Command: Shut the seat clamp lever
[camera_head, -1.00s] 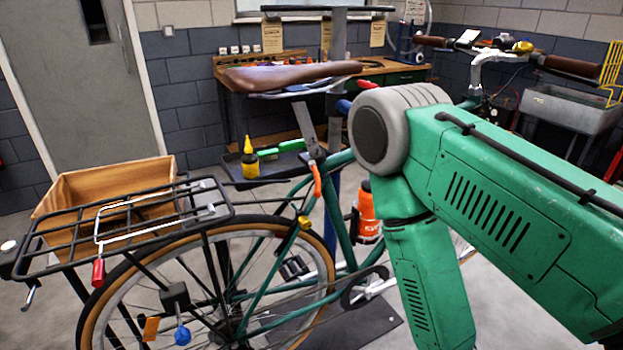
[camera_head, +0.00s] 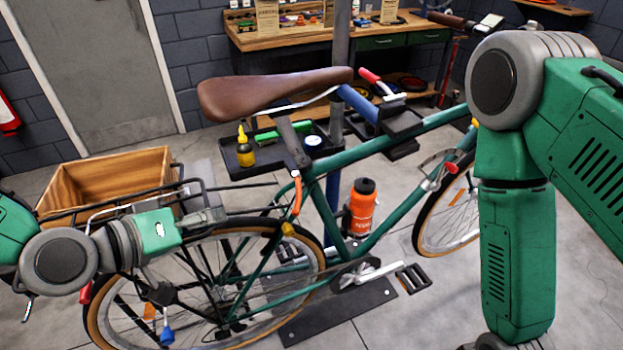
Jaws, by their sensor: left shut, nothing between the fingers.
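The seat clamp lever (camera_head: 297,195) is a small orange lever. It hangs down beside the top of the green seat tube, below the dark seatpost (camera_head: 293,143). Whether it lies fully against the frame cannot be told. My left gripper (camera_head: 208,213) comes in from the left above the rear rack. It is shut and empty, to the left of the lever and apart from it. My right arm stands at the right, and its gripper is out of view below.
The brown saddle (camera_head: 270,93) is above the lever. A black tray (camera_head: 275,152) with a yellow bottle (camera_head: 245,150) is behind it. The rear rack (camera_head: 250,193) and wooden crate (camera_head: 108,180) are near my left arm. An orange bottle (camera_head: 361,207) sits on the frame.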

